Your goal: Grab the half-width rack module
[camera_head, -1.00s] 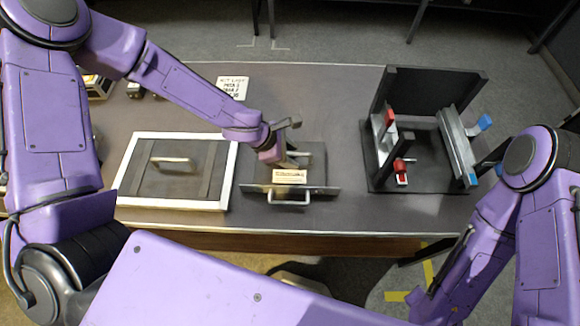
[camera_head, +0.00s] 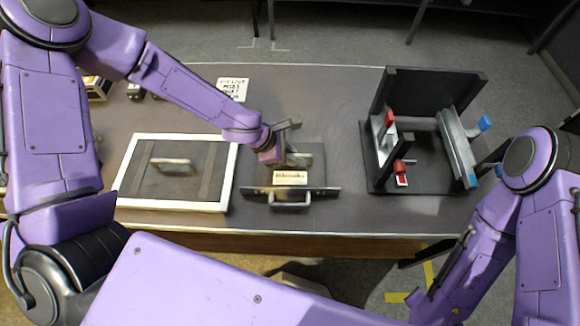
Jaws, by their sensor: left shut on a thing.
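The half-width rack module (camera_head: 312,176) is a dark flat box on the table, with a front plate, a pale label and a silver front handle (camera_head: 291,198). A second silver handle (camera_head: 300,159) shows on its top. My left gripper (camera_head: 284,160) reaches down over the module from the upper left and is shut at the top handle; its fingertips are partly hidden by its own body. The module appears to rest on the table. My right arm (camera_head: 500,215) is at the right edge; its gripper is not in view.
A white-framed panel (camera_head: 127,184) with a handle lies left of the module. A black rack stand (camera_head: 425,90) with metal rails and red and blue parts stands at the right. A printed card (camera_head: 233,88) lies behind. Table (camera_head: 320,95) between module and stand is clear.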

